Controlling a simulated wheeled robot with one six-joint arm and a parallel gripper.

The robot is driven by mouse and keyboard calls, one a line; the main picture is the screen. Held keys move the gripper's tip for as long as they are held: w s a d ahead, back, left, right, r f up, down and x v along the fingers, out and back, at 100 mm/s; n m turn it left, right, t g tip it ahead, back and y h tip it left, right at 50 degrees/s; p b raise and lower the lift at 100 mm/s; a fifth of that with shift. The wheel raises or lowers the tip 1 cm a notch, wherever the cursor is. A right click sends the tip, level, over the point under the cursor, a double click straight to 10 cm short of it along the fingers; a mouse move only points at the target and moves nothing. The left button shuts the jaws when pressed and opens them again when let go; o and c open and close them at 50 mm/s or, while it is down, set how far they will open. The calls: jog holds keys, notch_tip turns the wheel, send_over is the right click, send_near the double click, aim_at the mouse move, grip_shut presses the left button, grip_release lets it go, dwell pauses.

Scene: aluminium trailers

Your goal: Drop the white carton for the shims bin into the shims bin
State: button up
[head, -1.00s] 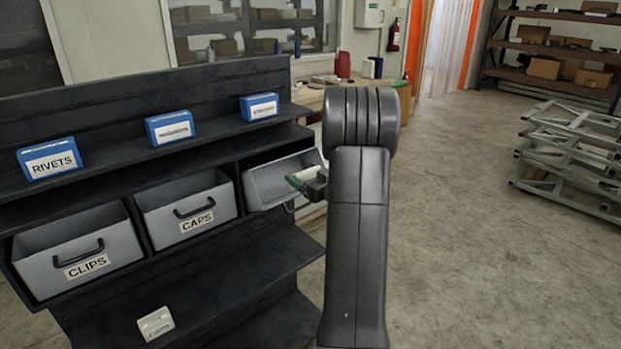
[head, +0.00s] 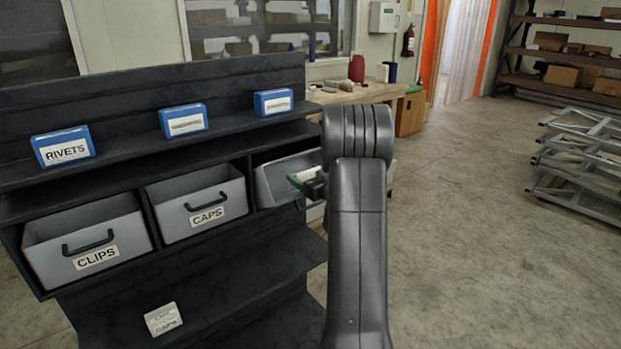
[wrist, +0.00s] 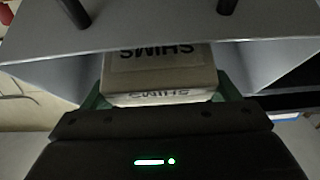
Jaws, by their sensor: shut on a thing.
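The white carton (wrist: 160,78) is between the green-edged fingers of my gripper (wrist: 160,92) in the wrist view. Its SHIMS labels appear upside down. In the head view my gripper (head: 308,181) holds the carton (head: 303,175) at the front of the grey third bin (head: 268,186), right of the CAPS bin. My arm hides part of that bin, and its label is not visible. In the wrist view grey bin walls (wrist: 265,58) rise around and beyond the carton, with a dark handle at the top. I cannot tell how deep the carton sits.
The CLIPS bin (head: 90,245) and CAPS bin (head: 198,207) stand to the left in the dark rack. Blue boxes (head: 63,147) line the shelf above. Another white carton (head: 163,319) lies on the lower shelf. Open floor (head: 470,230) lies to the right, before stacked aluminium frames (head: 580,165).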

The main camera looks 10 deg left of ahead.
jog(key=shift+w+a+f+b, duration=0.45)
jog(key=shift+w+a+f, duration=0.15)
jog(key=shift+a, duration=0.1)
jog(key=shift+w+a+f+b, duration=0.45)
jog(key=shift+a+f, duration=0.1)
jog(key=shift+a, duration=0.15)
jog(key=shift+w+a+f, duration=0.1)
jog(key=shift+a, duration=0.05)
jog(key=shift+f, duration=0.2)
jog(key=o, duration=0.9)
jog(key=shift+f, duration=0.15)
jog(key=shift+o, duration=0.2)
jog(key=shift+f, duration=0.1)
jog(key=shift+s+d+f, duration=0.1)
jog(key=shift+s+d, duration=0.1)
jog(key=shift+s, duration=0.05)
jog(key=r+b+v, duration=0.1)
jog(key=v, duration=1.2)
jog(key=shift+r+b, duration=0.3)
jog(key=shift+d, duration=0.1)
